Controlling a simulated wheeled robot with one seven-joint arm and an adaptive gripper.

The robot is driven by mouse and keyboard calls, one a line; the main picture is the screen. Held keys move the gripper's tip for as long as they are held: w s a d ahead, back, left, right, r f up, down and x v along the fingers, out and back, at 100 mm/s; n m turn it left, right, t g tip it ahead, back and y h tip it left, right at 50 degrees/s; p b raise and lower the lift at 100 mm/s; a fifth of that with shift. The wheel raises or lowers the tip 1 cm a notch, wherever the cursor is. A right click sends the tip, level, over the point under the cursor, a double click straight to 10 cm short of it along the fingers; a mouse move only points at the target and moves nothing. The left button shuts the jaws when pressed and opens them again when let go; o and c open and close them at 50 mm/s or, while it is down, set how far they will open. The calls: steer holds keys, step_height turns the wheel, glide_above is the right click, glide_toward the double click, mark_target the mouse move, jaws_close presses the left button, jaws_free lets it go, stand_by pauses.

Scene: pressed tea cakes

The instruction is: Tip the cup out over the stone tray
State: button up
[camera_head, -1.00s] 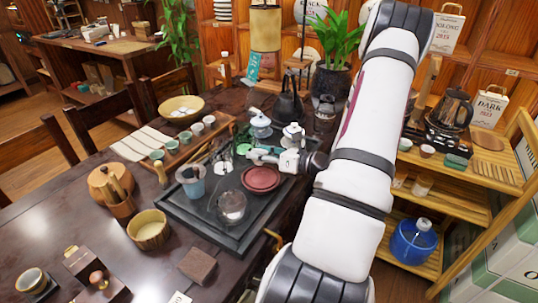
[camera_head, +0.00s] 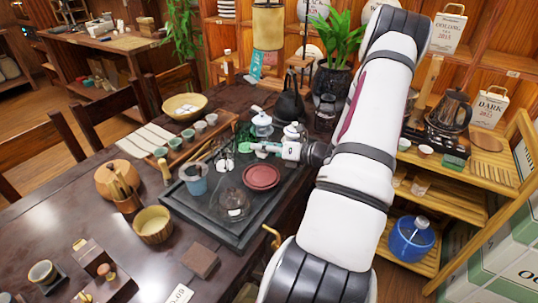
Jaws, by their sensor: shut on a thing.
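The stone tray (camera_head: 205,226) is a dark slab with a raised rim on the table. My gripper (camera_head: 258,148) is over its far part, reaching in from the right. It is shut on a small pale green cup (camera_head: 245,147). The cup's mouth seems to face partly toward the camera, so it looks tilted, but its exact tilt is too small to tell. I cannot see any liquid leaving it.
On the tray stand a dark red dish (camera_head: 261,177), a glass pot (camera_head: 233,204), a blue strainer cup (camera_head: 194,183) and white lidded pots (camera_head: 262,124). A wooden tray (camera_head: 172,164) with several cups lies to the left.

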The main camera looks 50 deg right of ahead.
steer(key=shift+d+r+m+p, duration=0.2)
steer(key=shift+r+m+p, duration=0.05)
steer(key=shift+m+p, duration=0.15)
step_height(320, 180, up, 2)
steer(key=shift+d+r+m+g+y+p, duration=0.1)
steer(key=shift+m+g+y+p, duration=0.2)
steer(key=shift+m+p, duration=0.7)
steer(key=shift+w+d+y+p, duration=0.15)
steer(key=shift+w+y+p, duration=0.05)
steer(key=shift+y+p, duration=0.15)
steer(key=shift+m, duration=0.5)
steer(key=shift+d+m+p, duration=0.2)
steer(key=shift+m+p, duration=0.3)
steer(key=m, duration=0.1)
steer(key=d+m+y, duration=0.1)
steer(key=d+m+p, duration=0.1)
steer(key=shift+w+r+g+y, duration=0.25)
steer(key=shift+w+g+y, duration=0.1)
steer(key=shift+w+g, duration=0.05)
